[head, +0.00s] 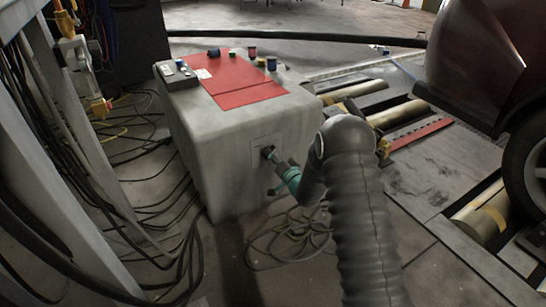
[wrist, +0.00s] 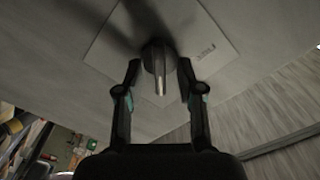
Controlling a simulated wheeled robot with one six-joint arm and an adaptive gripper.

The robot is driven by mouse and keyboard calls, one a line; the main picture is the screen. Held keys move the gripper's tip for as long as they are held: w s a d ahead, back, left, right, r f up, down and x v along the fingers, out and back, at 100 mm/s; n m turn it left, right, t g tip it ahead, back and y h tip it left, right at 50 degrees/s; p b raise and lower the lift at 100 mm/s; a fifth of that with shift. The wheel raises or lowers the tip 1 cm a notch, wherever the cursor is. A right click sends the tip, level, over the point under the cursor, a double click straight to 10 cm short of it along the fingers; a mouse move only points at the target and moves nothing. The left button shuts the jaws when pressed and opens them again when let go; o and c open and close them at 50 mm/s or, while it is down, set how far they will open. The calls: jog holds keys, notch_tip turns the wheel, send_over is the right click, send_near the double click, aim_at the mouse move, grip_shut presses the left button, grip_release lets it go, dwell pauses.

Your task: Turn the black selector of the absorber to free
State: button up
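The absorber (head: 225,150) is a large pale grey box with a red top panel, left of centre in the head view. The selector (wrist: 158,62) shows in the wrist view as a dark round knob with a lighter pointer bar, on a square plate (wrist: 110,45) with small lettering I cannot read for sure. My gripper (wrist: 159,68) is open, with one finger on each side of the selector and a small gap on both sides. In the head view my gripper (head: 271,157) is at the absorber's front face and hides most of the selector.
Small coloured items (head: 252,52) and a dark box (head: 178,75) stand on top of the absorber. Cables (head: 300,235) lie on the floor below it. A dark red car (head: 480,60) stands by the rollers (head: 395,112) at right. A metal frame (head: 70,140) is at left.

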grip_shut()
jog(key=shift+n, duration=0.4)
jog(key=n, duration=1.6)
jog(key=shift+s+a+n, duration=0.1)
jog(key=shift+a+n, duration=0.1)
jog(key=shift+n, duration=0.5)
